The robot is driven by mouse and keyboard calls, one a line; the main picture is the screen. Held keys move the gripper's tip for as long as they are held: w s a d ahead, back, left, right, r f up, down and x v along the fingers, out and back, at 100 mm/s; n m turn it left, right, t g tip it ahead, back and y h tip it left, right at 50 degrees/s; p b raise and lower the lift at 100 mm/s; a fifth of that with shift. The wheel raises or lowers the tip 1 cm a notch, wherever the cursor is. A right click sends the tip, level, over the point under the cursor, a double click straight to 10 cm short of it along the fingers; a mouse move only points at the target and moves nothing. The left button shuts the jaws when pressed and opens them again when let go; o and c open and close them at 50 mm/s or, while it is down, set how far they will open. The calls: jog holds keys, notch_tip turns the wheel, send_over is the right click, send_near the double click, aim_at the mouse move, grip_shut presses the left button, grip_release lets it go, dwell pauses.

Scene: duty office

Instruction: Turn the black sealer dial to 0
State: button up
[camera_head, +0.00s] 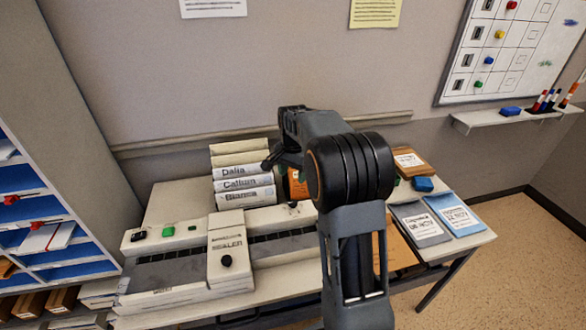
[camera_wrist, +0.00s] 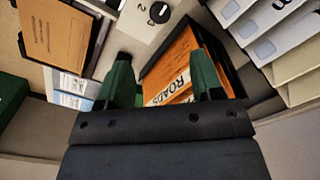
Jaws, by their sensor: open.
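The sealer (camera_head: 226,236) is a long pale machine on the table, with a raised block labelled SEALER. A black dial (camera_head: 226,261) sits on the front of that block. In the wrist view a round black dial (camera_wrist: 159,12) with a light pointer mark is on a pale panel at the top edge, beside a printed 2. I cannot tell for certain whether this is the same dial. My gripper (camera_wrist: 163,68) is open and empty, with its two green fingers apart, and not touching the dial. In the head view its fingers (camera_head: 272,162) are partly hidden by my arm, above the table's back.
Name-labelled white binders (camera_head: 243,184) stand behind the sealer. An orange item marked ROADS (camera_wrist: 172,68) in a dark holder lies beneath my fingers. A green button (camera_head: 168,231) sits left. A blue block (camera_head: 424,184), brown folders (camera_head: 408,162) and papers (camera_head: 419,224) lie right.

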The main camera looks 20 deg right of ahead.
jog(key=shift+r, duration=0.9)
jog(key=s+a+n+t, duration=0.2)
jog(key=s+a+n, duration=0.3)
jog(key=s, duration=0.6)
jog(key=s+a+n+t, duration=0.1)
jog(key=s+a+n, duration=0.4)
jog(key=s, duration=0.6)
jog(key=shift+a+r+n+t, duration=0.3)
jog(key=shift+r+n+t, duration=0.1)
jog(key=shift+n, duration=0.3)
jog(key=shift+s, duration=0.1)
